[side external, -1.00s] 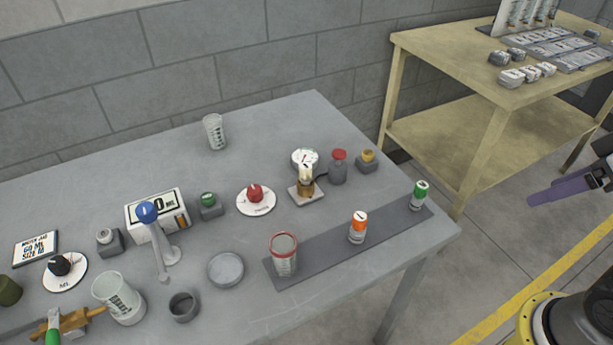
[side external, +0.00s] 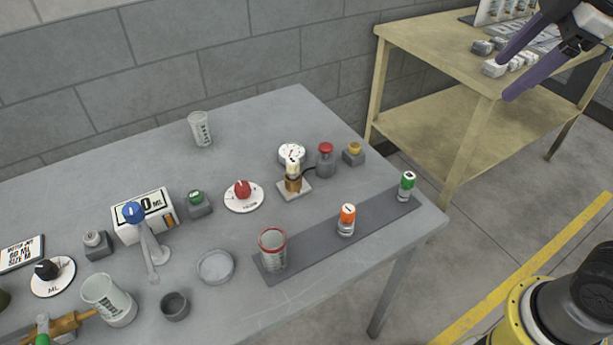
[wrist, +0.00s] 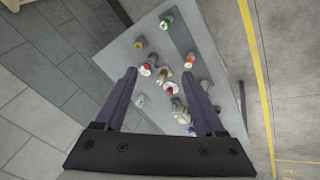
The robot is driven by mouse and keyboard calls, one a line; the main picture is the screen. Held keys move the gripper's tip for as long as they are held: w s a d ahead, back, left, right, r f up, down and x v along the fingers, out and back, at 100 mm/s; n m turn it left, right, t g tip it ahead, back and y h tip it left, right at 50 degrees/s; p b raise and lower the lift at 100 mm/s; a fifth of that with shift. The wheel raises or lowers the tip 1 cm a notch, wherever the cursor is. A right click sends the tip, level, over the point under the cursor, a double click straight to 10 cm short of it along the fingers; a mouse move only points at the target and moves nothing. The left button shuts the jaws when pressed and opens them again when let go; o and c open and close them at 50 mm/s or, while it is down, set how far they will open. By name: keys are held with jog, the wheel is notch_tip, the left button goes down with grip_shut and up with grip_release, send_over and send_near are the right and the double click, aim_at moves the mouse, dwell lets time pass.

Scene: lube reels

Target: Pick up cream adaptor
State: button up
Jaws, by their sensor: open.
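A small cream piece (side external: 292,160) sits upright on top of a brass fitting (side external: 293,184) on a pale square base, right of the middle of the grey table in the side view. I take it for the cream adaptor. In the wrist view it is too small to pick out surely among the things between my fingers. My gripper (side external: 505,77) is open and empty, high at the upper right of the side view, well away from the grey table. Its two purple fingers also show in the wrist view (wrist: 159,73), pointing towards the table from a distance.
A white gauge (side external: 291,152) stands right behind the brass fitting. Small bottles stand on a dark strip (side external: 380,216) in front.

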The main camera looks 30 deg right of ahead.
jog(key=w+a+r+n, duration=0.2)
jog(key=w+n, duration=0.1)
jog(key=w, duration=0.4)
jog(key=n+g, duration=0.5)
jog(key=n, duration=0.3)
send_over(292, 160)
notch_tip(292, 160, down, 21)
jog(key=f, duration=0.7)
jog(key=shift+s, duration=0.35)
jog(key=shift+w+f, duration=0.15)
jog(key=shift+f, duration=1.35)
jog(key=shift+w+f, duration=0.15)
jog(key=shift+f, duration=1.3)
grip_shut()
